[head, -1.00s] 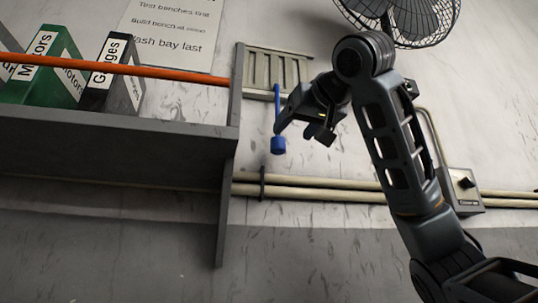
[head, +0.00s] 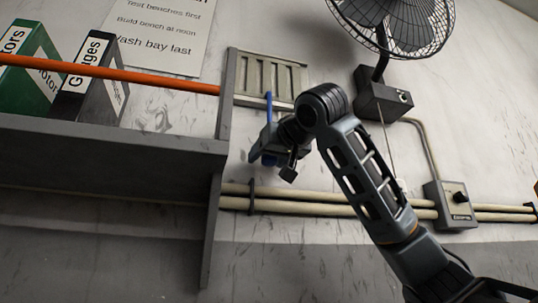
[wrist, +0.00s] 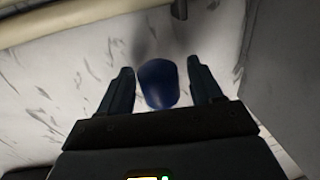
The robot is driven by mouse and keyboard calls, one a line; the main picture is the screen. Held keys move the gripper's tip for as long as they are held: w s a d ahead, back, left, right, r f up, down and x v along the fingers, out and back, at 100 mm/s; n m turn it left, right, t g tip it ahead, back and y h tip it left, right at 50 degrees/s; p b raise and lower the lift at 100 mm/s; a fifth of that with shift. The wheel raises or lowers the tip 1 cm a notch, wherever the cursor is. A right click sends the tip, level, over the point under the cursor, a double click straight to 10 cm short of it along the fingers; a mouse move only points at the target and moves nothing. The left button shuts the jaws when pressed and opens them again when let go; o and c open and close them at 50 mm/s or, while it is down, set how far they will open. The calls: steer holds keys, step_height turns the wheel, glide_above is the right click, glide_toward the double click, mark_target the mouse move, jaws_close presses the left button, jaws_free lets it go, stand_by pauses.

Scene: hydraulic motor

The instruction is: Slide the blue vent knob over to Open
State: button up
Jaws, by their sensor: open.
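The pale slatted vent (head: 271,92) is on the wall right of the shelf. A blue rod hangs from it, its upper part visible in the head view, with the blue vent knob (wrist: 158,84) at its lower end. In the head view the knob is largely hidden by my gripper (head: 270,164). In the wrist view the knob sits between the two dark fingers of my gripper (wrist: 159,72), with a visible gap on each side. The gripper is open. No Open marking is legible on the vent.
A grey shelf (head: 110,145) with binders and an orange rail (head: 110,73) is at the left. Pipes (head: 310,197) run along the wall below the knob. A fan (head: 390,25) is upper right, and a switch box (head: 450,203) is lower right.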

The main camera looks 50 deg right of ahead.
steer(key=shift+c, duration=0.3)
jaws_close()
stand_by(0.3)
